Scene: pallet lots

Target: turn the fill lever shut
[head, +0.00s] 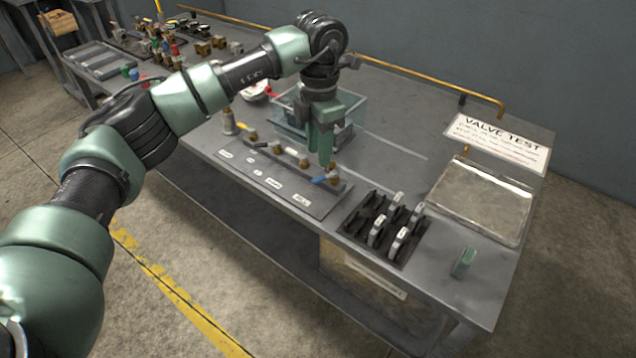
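A row of small brass valves stands on a grey panel (262,180) on the bench, with small white labels in front of them. The labels are too small to read, so I cannot tell which lever is the fill lever. A blue lever (319,181) sits on the valve at the right end. My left gripper (321,157) points down over the right part of the row, its green fingers just above and behind the blue lever. I cannot tell whether it touches the lever or how far apart its fingers are. My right gripper is out of view.
A clear tank (354,112) stands behind my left gripper. A black rack (366,236) with grey clips is right of the panel. A metal tray (482,200), a "VALVE TEST" sign (500,143) and a small green block (464,262) lie further right.

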